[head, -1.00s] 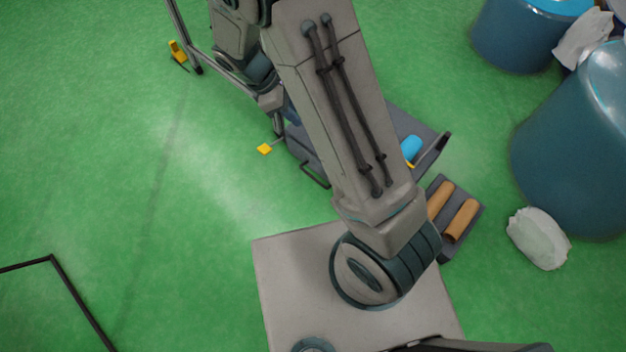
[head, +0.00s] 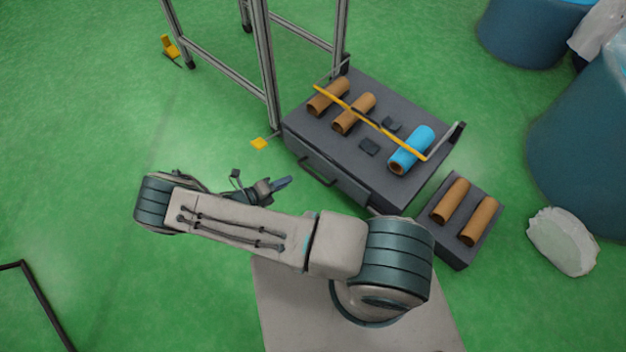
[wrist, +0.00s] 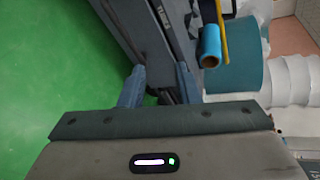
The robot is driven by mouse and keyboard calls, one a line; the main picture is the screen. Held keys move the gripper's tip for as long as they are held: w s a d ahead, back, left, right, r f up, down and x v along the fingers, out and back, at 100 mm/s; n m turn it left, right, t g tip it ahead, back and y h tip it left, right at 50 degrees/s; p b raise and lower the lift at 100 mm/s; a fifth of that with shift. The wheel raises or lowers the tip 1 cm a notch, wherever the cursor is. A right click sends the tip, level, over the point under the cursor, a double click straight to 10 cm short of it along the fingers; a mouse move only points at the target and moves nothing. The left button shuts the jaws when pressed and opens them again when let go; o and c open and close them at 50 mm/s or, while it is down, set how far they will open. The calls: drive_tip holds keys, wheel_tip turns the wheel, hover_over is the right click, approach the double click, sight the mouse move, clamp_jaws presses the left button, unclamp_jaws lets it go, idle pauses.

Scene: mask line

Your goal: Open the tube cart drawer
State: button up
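The tube cart (head: 340,145) is a dark grey box on the floor, with tubes on top. Its drawer front (head: 345,182) faces lower left and looks flush with the body. A dark bar handle (head: 319,172) sticks out from it. My gripper (head: 287,183) is low over the floor, just left of the handle, pointing towards the drawer front. In the wrist view the two fingers (wrist: 160,78) are apart, with the cart's dark side (wrist: 142,38) beyond them. Something dark shows low between the fingers; I cannot tell whether it is the handle.
Two brown tubes and a blue tube (head: 411,150) lie on the cart under a yellow bar (head: 345,105). A low tray (head: 450,245) with brown tubes stands to its right. A metal frame (head: 262,60) stands behind. Blue drums (head: 580,150) are at right.

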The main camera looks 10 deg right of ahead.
sight(313, 174)
wheel_tip(313, 174, down, 8)
drive_tip(key=d+n+t+b, duration=0.1)
drive_tip(key=n+t+b, duration=0.15)
drive_tip(key=n, duration=0.25)
drive_tip(key=shift+t, duration=0.35)
drive_tip(key=b+x, duration=0.1)
drive_tip(key=x, duration=0.5)
drive_tip(key=b+x, duration=0.1)
drive_tip(key=x, duration=0.6)
drive_tip(key=shift+s+d+f+b, duration=0.15)
drive_tip(key=shift+d+f+b, duration=0.1)
drive_tip(key=shift+b, duration=0.15)
drive_tip(key=shift+a, duration=0.1)
clamp_jaws()
